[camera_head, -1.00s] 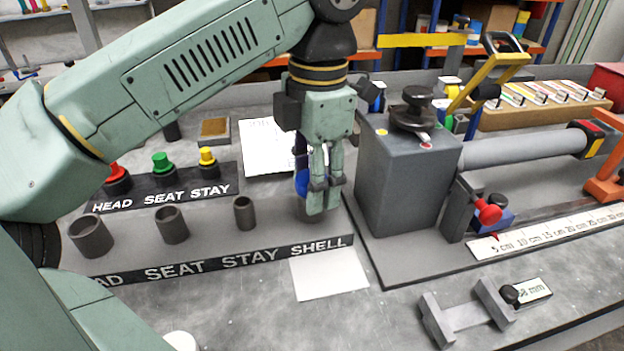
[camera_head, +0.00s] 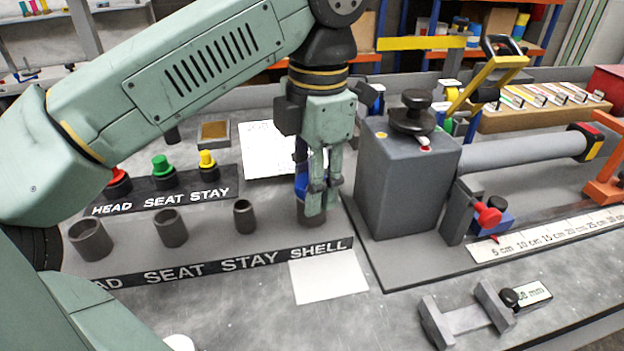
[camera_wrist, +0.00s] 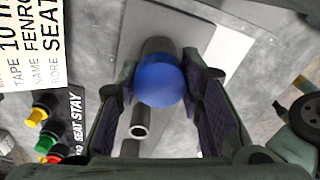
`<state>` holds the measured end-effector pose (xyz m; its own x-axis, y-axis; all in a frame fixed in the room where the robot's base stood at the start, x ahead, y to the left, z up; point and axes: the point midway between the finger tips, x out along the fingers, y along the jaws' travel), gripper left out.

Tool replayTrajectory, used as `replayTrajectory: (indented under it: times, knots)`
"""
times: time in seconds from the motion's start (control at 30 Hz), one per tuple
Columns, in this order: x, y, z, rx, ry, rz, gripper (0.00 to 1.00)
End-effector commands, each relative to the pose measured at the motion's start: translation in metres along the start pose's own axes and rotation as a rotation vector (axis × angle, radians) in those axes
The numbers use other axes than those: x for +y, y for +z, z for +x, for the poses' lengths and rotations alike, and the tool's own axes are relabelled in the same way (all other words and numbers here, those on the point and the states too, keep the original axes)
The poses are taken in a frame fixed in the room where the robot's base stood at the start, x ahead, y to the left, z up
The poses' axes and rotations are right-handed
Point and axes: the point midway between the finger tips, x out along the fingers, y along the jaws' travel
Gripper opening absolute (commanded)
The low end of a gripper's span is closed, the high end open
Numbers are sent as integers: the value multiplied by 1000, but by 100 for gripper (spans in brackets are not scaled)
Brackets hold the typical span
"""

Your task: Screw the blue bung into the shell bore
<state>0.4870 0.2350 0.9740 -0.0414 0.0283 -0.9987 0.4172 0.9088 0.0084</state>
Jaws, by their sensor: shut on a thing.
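The blue bung (camera_head: 301,181) is between the fingers of my gripper (camera_head: 320,190), which is shut on it. In the wrist view the bung's round blue top (camera_wrist: 162,82) sits between both fingertips (camera_wrist: 160,88). The shell bore is a short dark grey tube (camera_head: 311,214) behind the SHELL label, directly below the bung. It shows in the wrist view (camera_wrist: 157,45) just past the bung. The bung is over or at the tube's mouth. The fingers hide the joint, so I cannot tell how deep it sits.
Empty grey tubes (camera_head: 244,216) stand left of the shell bore. Red, green (camera_head: 162,167) and yellow bungs stand on the rack behind. A large grey block (camera_head: 405,190) with a black knob stands close to the right of my gripper. A blank white card (camera_head: 328,276) lies in front.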

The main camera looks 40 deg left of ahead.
Motion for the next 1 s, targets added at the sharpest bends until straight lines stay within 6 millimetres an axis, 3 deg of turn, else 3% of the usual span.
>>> replayTrajectory:
  times: [0.2,0.53,0.8,1.0]
  knots:
    - [0,0,-3,-6,13,276,4]
    - [0,1,-2,-6,13,314,4]
    - [0,1,-3,-8,28,637,0]
    - [1,0,-1,-7,32,700,0]
